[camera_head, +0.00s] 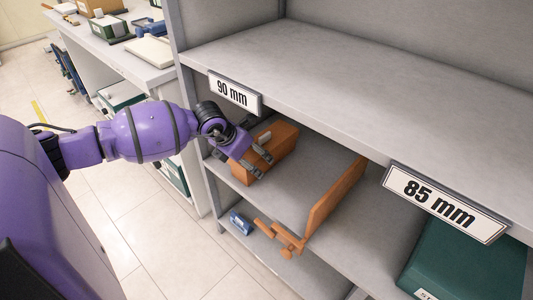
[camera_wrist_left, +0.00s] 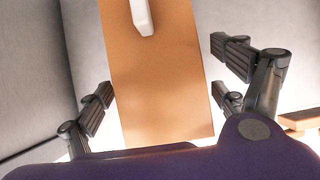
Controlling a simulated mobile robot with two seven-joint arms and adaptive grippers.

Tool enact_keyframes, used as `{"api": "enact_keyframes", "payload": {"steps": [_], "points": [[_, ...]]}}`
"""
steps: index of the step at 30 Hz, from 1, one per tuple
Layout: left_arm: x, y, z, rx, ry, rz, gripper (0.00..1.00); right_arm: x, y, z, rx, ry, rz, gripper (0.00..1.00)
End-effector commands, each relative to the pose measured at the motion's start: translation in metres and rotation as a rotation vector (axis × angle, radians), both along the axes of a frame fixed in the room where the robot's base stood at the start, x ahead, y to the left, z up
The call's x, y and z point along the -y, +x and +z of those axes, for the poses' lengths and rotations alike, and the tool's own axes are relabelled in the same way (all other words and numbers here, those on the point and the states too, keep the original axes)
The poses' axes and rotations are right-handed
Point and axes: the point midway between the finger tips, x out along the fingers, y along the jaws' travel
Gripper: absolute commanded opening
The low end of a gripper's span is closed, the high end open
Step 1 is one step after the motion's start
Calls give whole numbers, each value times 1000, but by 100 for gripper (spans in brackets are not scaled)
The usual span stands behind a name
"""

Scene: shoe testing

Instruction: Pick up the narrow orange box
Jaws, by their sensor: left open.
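The narrow orange box (camera_head: 280,138) stands on the shelf under the 90 mm label, near the left end of the shelf. A small white piece (camera_head: 265,138) shows on its top. My left gripper (camera_head: 258,162) is at the front end of the box, with its fingers open. In the left wrist view the orange box (camera_wrist_left: 160,85) lies between the spread fingers, with gaps showing on both sides. The white piece (camera_wrist_left: 142,15) is at the top of that view. My right gripper is not in view.
An upright orange panel (camera_head: 337,192) stands right of the box, with an orange piece (camera_head: 280,237) at its front. A dark green box (camera_head: 468,258) is farther right. The upper shelf (camera_head: 370,85) overhangs closely. A blue item (camera_head: 240,222) lies lower down.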

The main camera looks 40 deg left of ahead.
Motion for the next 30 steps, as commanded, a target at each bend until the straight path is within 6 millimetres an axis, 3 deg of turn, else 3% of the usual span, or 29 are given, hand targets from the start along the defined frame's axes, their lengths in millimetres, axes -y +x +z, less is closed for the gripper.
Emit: {"api": "enact_keyframes", "payload": {"steps": [8,17,21,28,30], "points": [[2,18,-1,0,-2,2,89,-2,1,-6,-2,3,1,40],[5,57,-2,0,-3,1,89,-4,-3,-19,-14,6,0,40],[5,61,-12,-2,-3,2,89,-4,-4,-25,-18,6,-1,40],[5,62,-10,-1,-1,0,89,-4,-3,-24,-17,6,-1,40],[5,62,-10,-1,-1,0,80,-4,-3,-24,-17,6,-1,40]]}}
